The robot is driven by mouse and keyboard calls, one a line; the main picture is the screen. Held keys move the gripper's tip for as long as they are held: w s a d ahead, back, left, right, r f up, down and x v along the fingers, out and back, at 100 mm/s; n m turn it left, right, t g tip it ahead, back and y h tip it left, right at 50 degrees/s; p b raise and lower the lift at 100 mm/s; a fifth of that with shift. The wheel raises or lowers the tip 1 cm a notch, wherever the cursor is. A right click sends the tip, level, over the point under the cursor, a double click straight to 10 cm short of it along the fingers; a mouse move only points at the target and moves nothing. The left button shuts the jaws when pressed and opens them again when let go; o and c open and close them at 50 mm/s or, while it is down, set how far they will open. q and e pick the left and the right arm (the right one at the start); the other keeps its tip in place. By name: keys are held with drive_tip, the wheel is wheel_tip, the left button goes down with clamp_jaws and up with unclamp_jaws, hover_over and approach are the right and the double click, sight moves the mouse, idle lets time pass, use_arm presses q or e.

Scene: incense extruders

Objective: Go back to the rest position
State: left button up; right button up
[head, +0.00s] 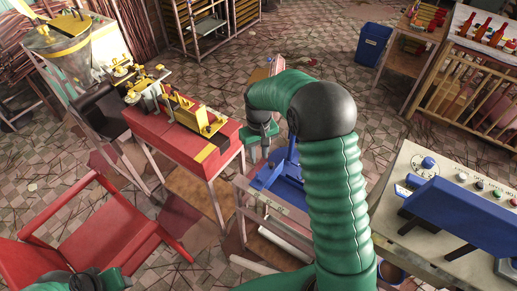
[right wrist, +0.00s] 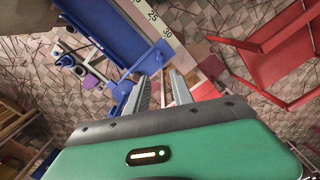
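My right arm reaches forward in the head view, bending over a low bench with a blue device (head: 283,180). My right gripper (head: 265,150) hangs at the bench's far left side, beside the blue device. In the right wrist view my right gripper (right wrist: 160,88) has its two grey fingers apart, with nothing seen held between them. The blue device (right wrist: 108,25) shows there to the upper left, with a scale strip along it. My left arm's green and dark end (head: 95,281) shows at the bottom left of the head view; its fingertips cannot be made out.
A red table (head: 165,142) with brass-coloured extruder parts stands left of the bench. A red chair (head: 100,235) is at the lower left. A control panel (head: 410,165) with a blue part stands at the right. A blue bin (head: 372,43) stands behind. Tiled floor is open between.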

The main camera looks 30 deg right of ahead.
drive_tip(key=shift+r, duration=1.9)
